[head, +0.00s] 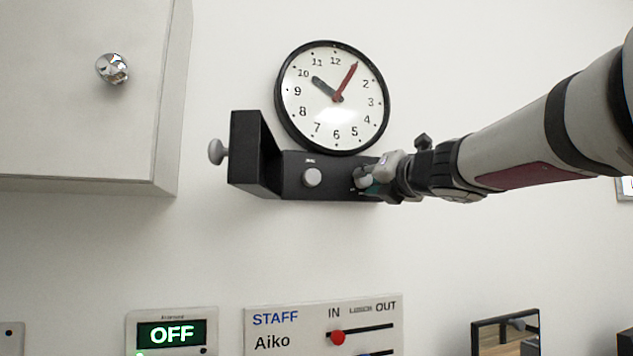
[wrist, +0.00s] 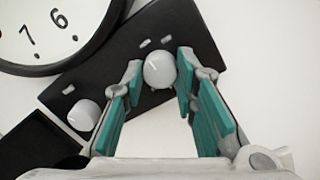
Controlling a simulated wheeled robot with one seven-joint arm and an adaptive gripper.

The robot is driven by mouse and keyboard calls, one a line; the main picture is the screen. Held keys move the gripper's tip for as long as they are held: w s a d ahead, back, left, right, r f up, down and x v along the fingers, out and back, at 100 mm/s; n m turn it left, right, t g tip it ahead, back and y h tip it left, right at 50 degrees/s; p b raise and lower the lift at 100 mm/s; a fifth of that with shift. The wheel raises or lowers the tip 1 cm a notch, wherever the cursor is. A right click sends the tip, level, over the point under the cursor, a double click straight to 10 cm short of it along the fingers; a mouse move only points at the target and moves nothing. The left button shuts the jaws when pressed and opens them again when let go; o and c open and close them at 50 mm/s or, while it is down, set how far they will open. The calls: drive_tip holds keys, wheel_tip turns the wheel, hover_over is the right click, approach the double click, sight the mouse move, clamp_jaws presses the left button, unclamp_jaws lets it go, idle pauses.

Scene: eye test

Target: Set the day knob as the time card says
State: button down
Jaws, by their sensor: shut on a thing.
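A black box (head: 292,190) hangs on the wall below a round clock. Its front has two round pale knobs. The left knob (head: 312,177) stands free and also shows in the wrist view (wrist: 84,115). My gripper (head: 363,181) is at the right end of the box. In the wrist view its teal-padded fingers are closed on either side of the right knob (wrist: 160,71), gripping it. Small pale marks sit above the knobs, too small to read, so I cannot tell which is the day knob. I see no readable time card.
The clock (head: 318,115) has a black hand near 10 and a red hand near 1. A pale cabinet (head: 70,130) with a shiny knob is at left. Below are an OFF display (head: 172,333), a staff board (head: 290,330) and a dark-framed box (head: 505,335).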

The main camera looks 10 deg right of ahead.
drive_tip(key=shift+f, duration=0.1)
drive_tip(key=c, duration=1.3)
unclamp_jaws()
drive_tip(key=shift+s, duration=0.1)
drive_tip(key=shift+s+d, duration=0.1)
drive_tip(key=shift+s, duration=0.2)
drive_tip(key=v, duration=1.1)
